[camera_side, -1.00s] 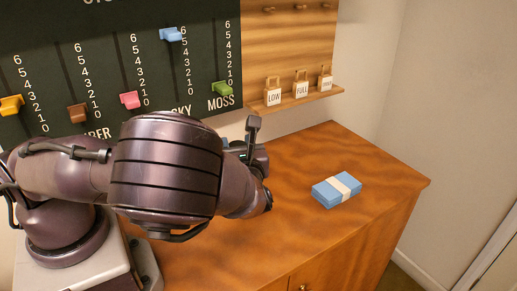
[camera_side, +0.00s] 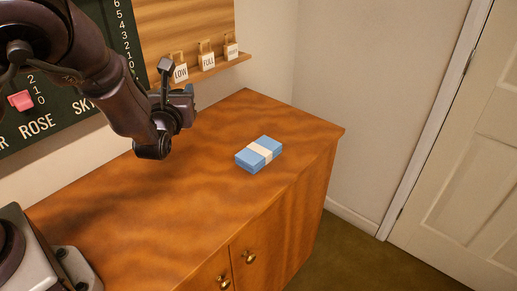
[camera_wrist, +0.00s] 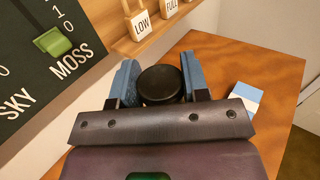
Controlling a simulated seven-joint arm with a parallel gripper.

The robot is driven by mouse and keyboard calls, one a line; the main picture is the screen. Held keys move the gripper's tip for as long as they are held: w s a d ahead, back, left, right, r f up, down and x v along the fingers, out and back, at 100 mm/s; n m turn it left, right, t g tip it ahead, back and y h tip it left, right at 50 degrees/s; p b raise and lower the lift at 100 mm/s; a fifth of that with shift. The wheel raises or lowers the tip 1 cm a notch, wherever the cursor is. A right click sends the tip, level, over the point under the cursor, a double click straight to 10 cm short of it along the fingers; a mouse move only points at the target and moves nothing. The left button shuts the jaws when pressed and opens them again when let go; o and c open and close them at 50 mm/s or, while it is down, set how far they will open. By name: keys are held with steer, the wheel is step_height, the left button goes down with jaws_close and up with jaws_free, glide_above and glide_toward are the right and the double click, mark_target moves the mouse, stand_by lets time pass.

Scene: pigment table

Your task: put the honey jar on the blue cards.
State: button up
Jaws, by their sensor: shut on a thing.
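The honey jar shows in the wrist view as a round black lid (camera_wrist: 160,85) between the two blue fingers of my gripper (camera_wrist: 160,80). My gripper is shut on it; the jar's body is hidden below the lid. In the side view, my gripper (camera_side: 188,97) is above the back left part of the tabletop, and the jar cannot be made out there. The blue cards (camera_side: 259,154) lie flat as a banded stack on the table, right of my gripper and apart from it. They also show partly in the wrist view (camera_wrist: 246,96), right of the fingers.
A wooden shelf (camera_side: 215,66) with tags marked LOW and FULL is on the wall behind the table. A dark slider board (camera_side: 55,115) hangs left of it. The wooden tabletop (camera_side: 200,190) around the cards is clear. Its right edge lies a little beyond them.

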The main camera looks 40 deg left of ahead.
steer(key=w+d+m+t+h, duration=0.4)
steer(key=d+m+h, duration=0.2)
steer(key=d+h, duration=0.15)
steer(key=shift+h, duration=0.35)
steer(key=shift+w+d+f, duration=0.2)
steer(key=shift+w+f, duration=6.5)
steer(key=shift+w, duration=0.2)
steer(key=shift+f, duration=0.15)
steer(key=o, duration=1)
steer(key=shift+c, duration=0.2)
